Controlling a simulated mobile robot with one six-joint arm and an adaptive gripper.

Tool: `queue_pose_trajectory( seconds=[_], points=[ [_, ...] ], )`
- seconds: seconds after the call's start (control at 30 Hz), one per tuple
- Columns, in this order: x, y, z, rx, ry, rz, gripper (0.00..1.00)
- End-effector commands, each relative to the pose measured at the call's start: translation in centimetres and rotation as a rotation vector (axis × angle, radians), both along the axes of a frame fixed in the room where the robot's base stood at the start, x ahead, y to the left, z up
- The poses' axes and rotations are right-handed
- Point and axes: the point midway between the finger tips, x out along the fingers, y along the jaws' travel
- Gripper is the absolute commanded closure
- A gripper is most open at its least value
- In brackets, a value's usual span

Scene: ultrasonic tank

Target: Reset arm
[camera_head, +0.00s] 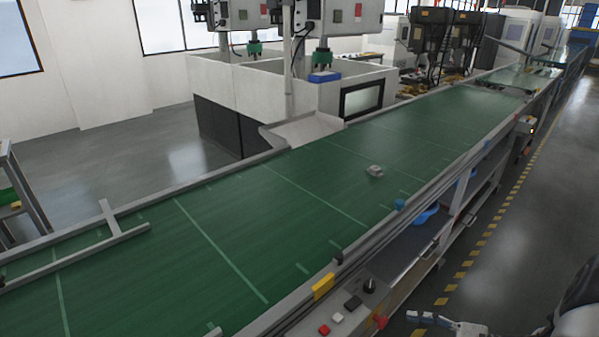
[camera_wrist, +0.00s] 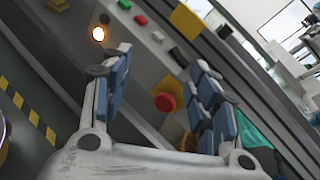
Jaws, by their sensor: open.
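My gripper (camera_wrist: 160,62) is open and empty in the wrist view, its two fingers spread apart with blue pads. The red round button (camera_wrist: 165,102) of the control panel shows between the fingers, apart from them as far as I can tell. In the head view my gripper (camera_head: 416,322) is at the bottom right, beside the conveyor's front side and over the floor. It is partly cut off by the lower edge there. A small grey metal part (camera_head: 375,171) lies on the green conveyor belt (camera_head: 330,195), well away from my gripper.
The control panel (camera_head: 318,318) with its buttons is on the conveyor's near side, close to my gripper. Blue items (camera_head: 426,216) sit below the conveyor edge. A white tank machine (camera_head: 255,95) stands behind the belt. The floor aisle (camera_head: 545,215) at the right is clear.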

Motion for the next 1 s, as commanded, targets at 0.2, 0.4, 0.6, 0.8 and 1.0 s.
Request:
queue_pose_trajectory(
  seconds=[0.2, 0.4, 0.6, 0.8, 1.0],
  points=[
    [-0.7, 6.4, 7.9, -0.293, -0.028, 0.333, 0.46],
    [-3.6, 11.4, 13.4, -0.574, -0.093, 0.597, 0.46],
    [-7.5, 14.9, 17.7, -0.871, -0.203, 0.820, 0.46],
    [-11.5, 16.8, 20.9, -1.176, -0.361, 0.993, 0.46],
    [-14.8, 17.4, 23.2, -1.468, -0.559, 1.102, 0.46]
  ],
)
